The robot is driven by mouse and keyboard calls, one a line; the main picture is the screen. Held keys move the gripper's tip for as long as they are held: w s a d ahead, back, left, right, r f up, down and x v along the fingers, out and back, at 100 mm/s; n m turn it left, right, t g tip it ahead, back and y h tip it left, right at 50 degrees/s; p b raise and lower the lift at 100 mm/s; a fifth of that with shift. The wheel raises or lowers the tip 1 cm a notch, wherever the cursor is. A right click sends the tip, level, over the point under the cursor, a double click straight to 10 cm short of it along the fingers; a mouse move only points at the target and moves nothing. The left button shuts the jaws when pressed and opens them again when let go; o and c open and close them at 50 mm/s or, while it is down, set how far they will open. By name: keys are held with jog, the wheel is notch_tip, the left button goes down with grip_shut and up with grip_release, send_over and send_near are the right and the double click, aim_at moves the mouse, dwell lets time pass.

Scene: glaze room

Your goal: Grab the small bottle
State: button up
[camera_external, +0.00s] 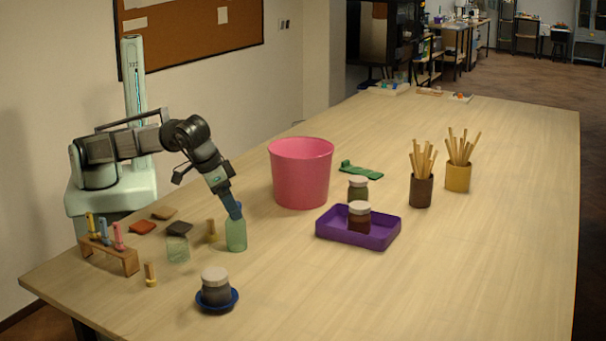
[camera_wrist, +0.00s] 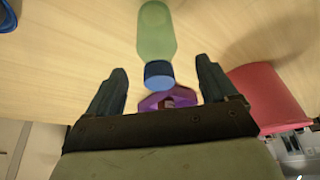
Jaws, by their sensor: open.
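A small green bottle (camera_external: 236,234) with a blue cap stands upright on the table, in front of my arm. My gripper (camera_external: 234,203) points down at its top, with the fingers around or just over the cap; the external view does not separate them clearly. In the wrist view the green bottle (camera_wrist: 155,35) and its blue cap lie between the two fingers of my gripper (camera_wrist: 160,68). The fingers are spread, with a visible gap on each side of the cap.
A lidded jar on a blue saucer (camera_external: 217,302) stands in front. A pink bucket (camera_external: 301,175) and purple tray (camera_external: 357,233) stand right.

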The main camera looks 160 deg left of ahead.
aim_at(236, 227)
jog(key=x, duration=0.4)
jog(key=shift+w, duration=0.1)
jog(key=shift+c, duration=0.3)
